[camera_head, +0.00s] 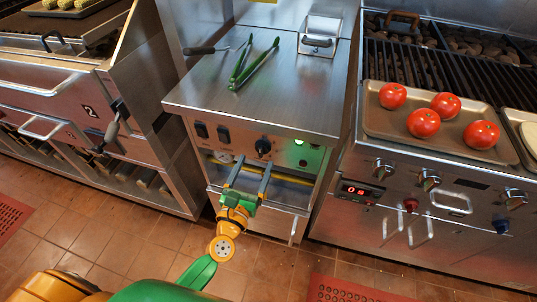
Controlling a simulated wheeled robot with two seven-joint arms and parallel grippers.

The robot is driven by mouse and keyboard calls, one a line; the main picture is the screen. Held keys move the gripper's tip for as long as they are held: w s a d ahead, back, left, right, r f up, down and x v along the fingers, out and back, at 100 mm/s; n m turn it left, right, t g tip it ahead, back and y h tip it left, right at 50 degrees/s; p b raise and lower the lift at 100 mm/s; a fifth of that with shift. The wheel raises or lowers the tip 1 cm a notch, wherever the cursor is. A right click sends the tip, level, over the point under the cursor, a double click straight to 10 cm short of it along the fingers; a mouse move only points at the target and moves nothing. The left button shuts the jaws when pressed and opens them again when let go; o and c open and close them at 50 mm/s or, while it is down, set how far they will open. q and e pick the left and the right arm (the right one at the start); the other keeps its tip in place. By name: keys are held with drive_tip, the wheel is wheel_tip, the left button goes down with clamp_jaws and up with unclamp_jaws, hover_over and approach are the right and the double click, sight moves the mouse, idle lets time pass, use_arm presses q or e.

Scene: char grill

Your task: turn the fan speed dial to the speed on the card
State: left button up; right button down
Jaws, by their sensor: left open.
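A black round dial (263,147) sits on the front panel of the middle steel counter, beside a lit green lamp (299,142). I cannot read any markings around it. My left gripper (253,165) is open and empty, its two grey fingers pointing up toward the panel just below the dial. It looks apart from the dial, though the gap in depth is hard to tell. My right gripper is not in view.
Green-handled tongs (252,65) and a black-handled tool (200,51) lie on the counter. Two dark rocker switches (202,130) are left of the dial. At right is a grill with a tray (375,128) of tomatoes, knobs and a red display (357,190).

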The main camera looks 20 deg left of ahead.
sight(260, 153)
use_arm(q)
drive_tip(key=w, duration=0.4)
drive_tip(key=shift+w+d, duration=0.1)
clamp_jaws()
